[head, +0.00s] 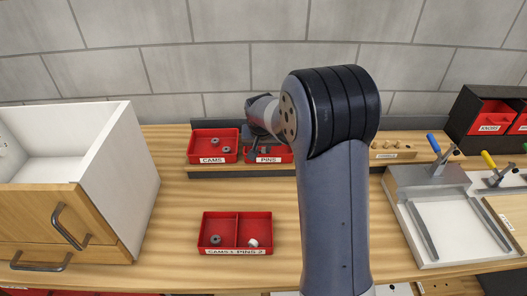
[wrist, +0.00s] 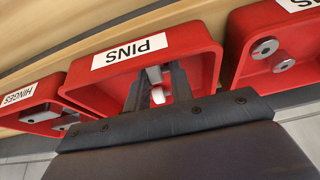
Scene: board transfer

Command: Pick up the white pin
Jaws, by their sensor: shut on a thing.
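The red PINS bin (head: 268,160) stands on the back shelf, mostly hidden by my arm in the head view. It fills the middle of the wrist view (wrist: 205,70). My gripper (wrist: 157,88) reaches into this bin. Its two dark fingers are shut on a small white pin (wrist: 158,95), which shows between them. Whether the pin touches the bin floor cannot be told. In the head view, a whitish piece (head: 253,243) lies in the right compartment of the red CAMS 1 PINS 2 tray (head: 237,252).
The red CAMS bin (head: 212,160) with two grey cams is beside the PINS bin. A HINGES bin (wrist: 30,92) is on its other side. A white cabinet (head: 110,160) stands at left, a clamp fixture (head: 440,215) at right. The wooden table around the tray is clear.

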